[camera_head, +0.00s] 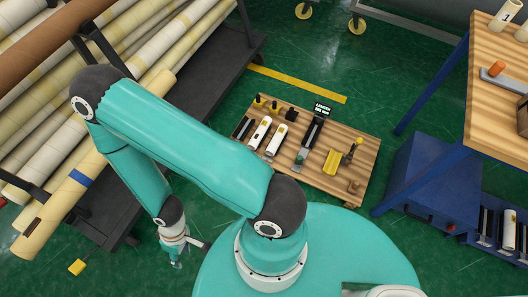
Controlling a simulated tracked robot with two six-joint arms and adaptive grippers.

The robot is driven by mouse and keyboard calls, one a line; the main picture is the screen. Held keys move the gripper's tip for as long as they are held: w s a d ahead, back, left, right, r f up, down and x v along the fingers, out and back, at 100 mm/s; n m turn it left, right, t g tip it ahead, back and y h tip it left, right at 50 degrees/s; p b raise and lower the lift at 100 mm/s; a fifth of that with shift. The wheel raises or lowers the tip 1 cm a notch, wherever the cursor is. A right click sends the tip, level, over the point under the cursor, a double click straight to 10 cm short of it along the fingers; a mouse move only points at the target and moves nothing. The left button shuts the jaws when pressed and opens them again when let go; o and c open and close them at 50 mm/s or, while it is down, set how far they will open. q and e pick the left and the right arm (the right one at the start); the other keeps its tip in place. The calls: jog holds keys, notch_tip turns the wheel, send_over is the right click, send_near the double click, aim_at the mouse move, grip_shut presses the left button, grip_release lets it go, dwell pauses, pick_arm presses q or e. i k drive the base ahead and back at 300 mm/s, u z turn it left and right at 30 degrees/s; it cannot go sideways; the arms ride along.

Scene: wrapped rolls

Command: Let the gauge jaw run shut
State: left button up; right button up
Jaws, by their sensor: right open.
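The gauge (311,134) appears to be the long dark bar lying on a wooden board. A small lit display (322,109) stands at its far end, and a greenish part is at its near end. The jaw is too small to make out, so I cannot tell how wide it stands.
The wooden board (367,161) also carries white rolls (275,140), black and yellow pieces and a yellow block (333,162). A rack of long wrapped rolls (150,40) fills the left. A wooden table (490,122) and blue cabinet (425,173) stand right.

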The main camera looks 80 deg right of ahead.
aim_at(299, 161)
jog(key=u, duration=0.4)
jog(key=i, duration=0.5)
jog(key=z, duration=1.95)
jog(key=i, duration=0.25)
jog(key=z, duration=2.55)
jog(key=k, duration=0.5)
jog(key=z, duration=0.4)
jog(key=i, duration=1.55)
jog(key=u, duration=0.35)
